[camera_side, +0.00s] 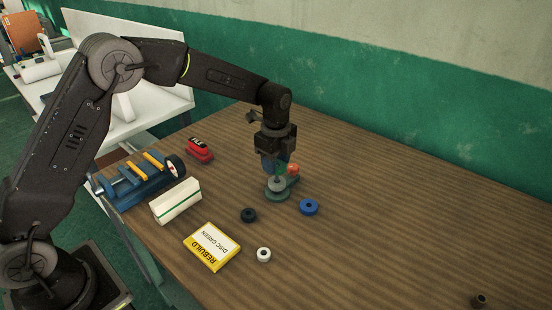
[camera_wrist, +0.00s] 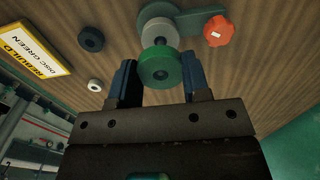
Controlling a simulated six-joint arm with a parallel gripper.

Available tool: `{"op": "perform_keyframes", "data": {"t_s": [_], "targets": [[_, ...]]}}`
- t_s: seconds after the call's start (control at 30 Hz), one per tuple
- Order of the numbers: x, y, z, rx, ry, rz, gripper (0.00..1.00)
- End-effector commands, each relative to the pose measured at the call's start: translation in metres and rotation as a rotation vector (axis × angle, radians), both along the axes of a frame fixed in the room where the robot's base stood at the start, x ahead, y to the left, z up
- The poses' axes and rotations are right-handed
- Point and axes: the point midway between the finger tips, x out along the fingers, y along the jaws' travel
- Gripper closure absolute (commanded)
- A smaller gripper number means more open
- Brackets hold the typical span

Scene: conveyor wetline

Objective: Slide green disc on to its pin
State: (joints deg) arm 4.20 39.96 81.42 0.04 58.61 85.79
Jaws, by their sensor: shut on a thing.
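The green disc (camera_wrist: 160,68) is between the two blue fingers of my gripper (camera_wrist: 160,80) in the wrist view, with a dark hole at its centre. My gripper (camera_side: 273,166) is shut on it, over the stand in the side view. A grey disc (camera_wrist: 158,31) sits on the green stand (camera_wrist: 188,19), just beyond the green disc in the wrist view. In the side view the grey disc (camera_side: 276,184) shows on the stand's base (camera_side: 279,197), below the fingers. I cannot make out the pin clearly, nor whether the green disc touches it.
An orange-red knob (camera_wrist: 219,30) stands on the stand's arm. A black ring (camera_side: 248,215), a blue ring (camera_side: 309,207) and a white ring (camera_side: 264,254) lie nearby. A "REBUILD DISC GREEN" card (camera_side: 212,247), striped box (camera_side: 175,201), blue vise (camera_side: 140,182) and red file block (camera_side: 200,150) are left.

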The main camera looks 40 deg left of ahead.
Motion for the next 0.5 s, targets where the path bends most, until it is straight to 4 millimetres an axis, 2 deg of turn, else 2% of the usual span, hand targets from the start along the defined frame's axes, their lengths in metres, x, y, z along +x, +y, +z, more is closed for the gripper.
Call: {"op": "perform_keyframes", "data": {"t_s": [0.5], "targets": [[0.000, 0.000, -0.013, 0.000, 0.001, 0.000, 0.79]]}}
